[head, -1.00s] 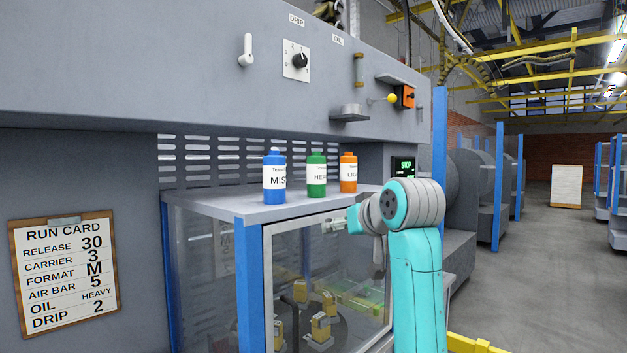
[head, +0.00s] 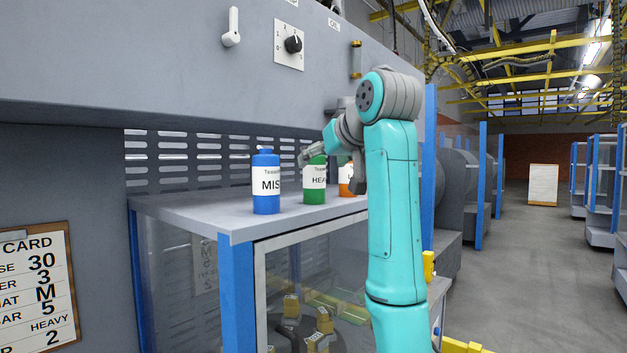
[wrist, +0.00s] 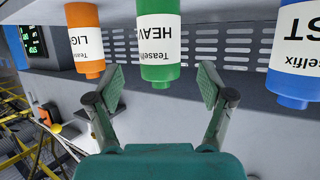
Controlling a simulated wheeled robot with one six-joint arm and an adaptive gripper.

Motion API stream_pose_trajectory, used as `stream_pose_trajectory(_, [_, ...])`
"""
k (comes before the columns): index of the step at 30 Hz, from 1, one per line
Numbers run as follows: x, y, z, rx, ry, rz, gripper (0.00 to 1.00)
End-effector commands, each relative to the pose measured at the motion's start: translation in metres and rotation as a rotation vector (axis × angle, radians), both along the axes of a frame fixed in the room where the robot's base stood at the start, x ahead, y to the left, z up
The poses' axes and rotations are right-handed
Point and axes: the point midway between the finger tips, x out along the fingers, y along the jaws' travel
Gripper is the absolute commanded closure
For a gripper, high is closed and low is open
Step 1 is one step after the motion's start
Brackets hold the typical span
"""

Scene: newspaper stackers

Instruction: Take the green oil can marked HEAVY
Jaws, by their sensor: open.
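The green oil can marked HEAVY (head: 315,184) stands upright on the grey cabinet top, between the blue can marked MIST (head: 266,184) and the orange can (head: 346,181). My gripper (head: 306,157) is close to the green can and overlaps its top in the head view. In the wrist view, which is upside down, the green can (wrist: 160,45) lies ahead, centred between the open fingers of my gripper (wrist: 160,88). It appears beyond the fingertips, and nothing is held. The orange can marked LIGHT (wrist: 84,40) and blue can (wrist: 297,50) flank it. My arm partly hides the orange can in the head view.
The cabinet top (head: 200,212) has bare room left of the blue can. A slotted panel (head: 180,160) stands behind the cans, under an overhanging grey housing (head: 150,70). A run card (head: 38,285) at lower left reads HEAVY.

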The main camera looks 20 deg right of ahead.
Motion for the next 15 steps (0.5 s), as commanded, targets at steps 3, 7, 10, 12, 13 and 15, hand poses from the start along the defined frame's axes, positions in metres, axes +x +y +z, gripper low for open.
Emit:
stream_pose_trajectory(3, [0.005,0.001,-0.002,0.0,-0.001,0.0,0.19])
stream_pose_trajectory(7, [0.02,0.003,-0.007,0.0,0.001,0.001,0.19])
stream_pose_trajectory(10, [0.034,0.006,-0.011,0.001,0.001,0.002,0.19])
stream_pose_trajectory(12, [0.042,0.007,-0.014,0.0,0.0,0.001,0.19])
stream_pose_trajectory(13, [0.044,0.007,-0.015,0.0,0.0,0.001,0.19])
stream_pose_trajectory(15, [0.049,0.008,-0.017,0.0,0.0,0.001,0.19])
